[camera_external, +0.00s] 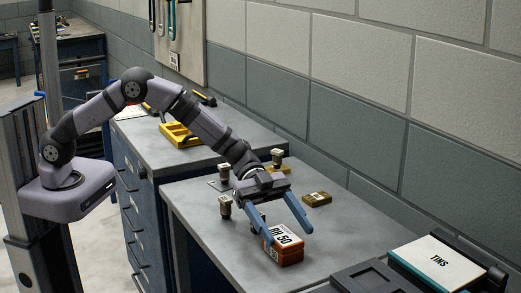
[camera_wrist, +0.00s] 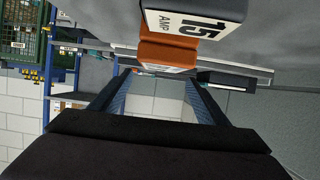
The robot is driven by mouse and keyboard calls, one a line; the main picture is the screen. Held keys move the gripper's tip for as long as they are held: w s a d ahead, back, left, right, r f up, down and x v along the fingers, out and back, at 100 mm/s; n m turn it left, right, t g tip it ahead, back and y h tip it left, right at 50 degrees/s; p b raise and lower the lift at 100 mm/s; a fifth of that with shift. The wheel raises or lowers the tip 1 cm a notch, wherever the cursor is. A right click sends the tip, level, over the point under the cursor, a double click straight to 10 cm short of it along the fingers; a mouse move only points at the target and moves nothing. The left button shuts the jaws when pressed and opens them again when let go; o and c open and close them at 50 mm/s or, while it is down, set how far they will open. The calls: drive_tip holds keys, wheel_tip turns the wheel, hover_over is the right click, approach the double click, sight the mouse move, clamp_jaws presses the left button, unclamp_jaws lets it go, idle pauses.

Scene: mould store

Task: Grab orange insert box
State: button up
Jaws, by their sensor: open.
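The orange box (camera_external: 291,258) sits on the grey bench top, with a pale label and dark print on its top. My gripper (camera_external: 290,237) is open, with its two blue fingers spread. In the outside view one fingertip overlaps the box's left side and the other is beyond its right side; I cannot tell whether either touches. In the wrist view an orange block (camera_wrist: 166,54) shows past the fingers, beside a dark-edged piece with a pale label (camera_wrist: 184,22) reading "15 AMP". The space between the fingers looks empty.
A wall bounds the bench.

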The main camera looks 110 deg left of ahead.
sight(294, 255)
drive_tip(key=shift+f, duration=1.9)
drive_tip(key=shift+p+x, duration=0.35)
drive_tip(key=shift+x, duration=0.75)
drive_tip(key=shift+w+d, duration=0.25)
drive_tip(key=shift+d, duration=0.05)
